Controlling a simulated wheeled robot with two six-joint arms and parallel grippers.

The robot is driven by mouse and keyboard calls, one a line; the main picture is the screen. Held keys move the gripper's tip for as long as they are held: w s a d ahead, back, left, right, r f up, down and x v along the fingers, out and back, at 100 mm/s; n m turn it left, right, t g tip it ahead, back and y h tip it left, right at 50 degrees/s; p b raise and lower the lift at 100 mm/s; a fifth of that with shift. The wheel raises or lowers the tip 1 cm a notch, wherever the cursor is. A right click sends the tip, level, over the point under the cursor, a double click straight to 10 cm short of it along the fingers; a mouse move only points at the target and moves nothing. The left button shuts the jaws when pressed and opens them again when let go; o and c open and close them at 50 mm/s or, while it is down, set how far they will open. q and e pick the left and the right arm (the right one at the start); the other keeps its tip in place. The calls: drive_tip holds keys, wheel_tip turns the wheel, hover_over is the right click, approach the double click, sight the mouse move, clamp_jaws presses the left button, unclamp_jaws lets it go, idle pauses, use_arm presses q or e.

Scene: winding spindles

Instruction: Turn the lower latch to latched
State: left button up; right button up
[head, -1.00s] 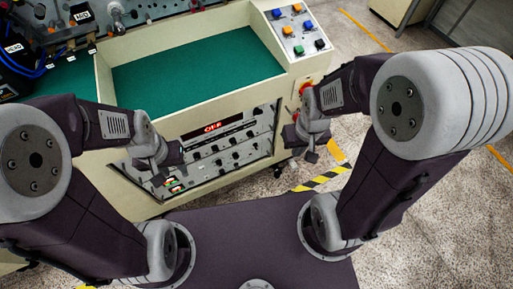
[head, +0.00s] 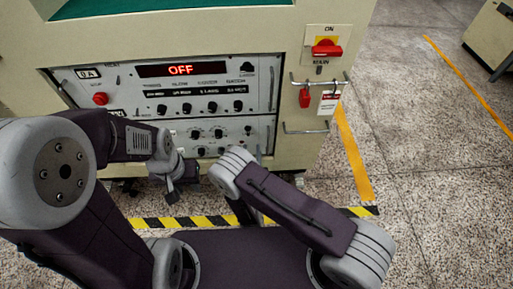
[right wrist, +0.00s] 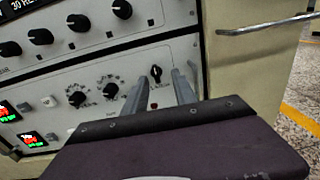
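The lower latch (right wrist: 155,73) is a small black knob at the right end of the lower panel. Its handle looks roughly upright in the right wrist view. In the head view it is a small dark spot (head: 249,129). My right gripper (right wrist: 158,82) is open, with a grey finger on either side of the latch in the picture. Contact cannot be told. In the head view the right gripper is mostly hidden behind its own arm. My left gripper (head: 171,190) hangs in front of the cabinet's lower left part, holding nothing visible; its finger gap is unclear.
The upper panel has an OFF display (head: 181,69), a red button (head: 100,98) and another black latch (head: 247,66). A red main switch (head: 326,48) and metal handle bars (head: 306,129) are at the right. Floor is free right of the cabinet.

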sight(248, 130)
drive_tip(key=shift+y, duration=0.3)
drive_tip(key=w+b, duration=0.1)
drive_tip(key=w, duration=0.1)
drive_tip(key=w+b, duration=0.1)
drive_tip(key=w, duration=0.2)
drive_tip(key=w+a+b, duration=0.1)
drive_tip(key=w, duration=0.2)
drive_tip(key=shift+w+f+b, duration=0.1)
drive_tip(key=shift+f+b, duration=0.25)
drive_tip(key=shift+w+r, duration=0.1)
drive_tip(key=shift+w, duration=0.2)
drive_tip(key=shift+c, duration=0.3)
clamp_jaws()
